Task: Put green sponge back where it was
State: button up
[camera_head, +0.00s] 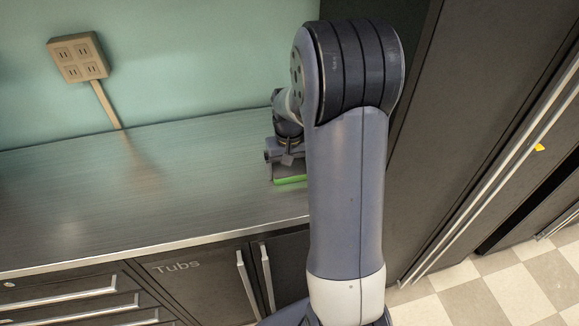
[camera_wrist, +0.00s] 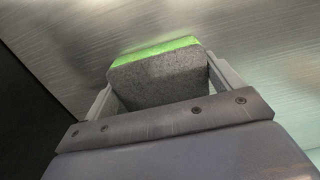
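The green sponge (camera_wrist: 160,78) is a block with a bright green layer and a grey body. In the wrist view it sits between the two fingers of my gripper (camera_wrist: 158,72), with a finger against each side. In the head view my gripper (camera_head: 284,158) is low over the metal counter, partly hidden behind my arm. Only a green strip of the sponge (camera_head: 291,180) shows below it. The sponge is at or just above the counter top; I cannot tell whether it touches.
The brushed metal counter (camera_head: 150,190) is clear to the left of my gripper. A dark tall cabinet (camera_head: 440,150) stands close on the right. A wall outlet (camera_head: 78,58) with a conduit is at the back left. Drawers and a door labelled "Tubs" (camera_head: 200,285) are below.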

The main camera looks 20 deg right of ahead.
jog(key=shift+o, duration=1.1)
notch_tip(320, 180, up, 12)
jog(key=shift+r, duration=0.15)
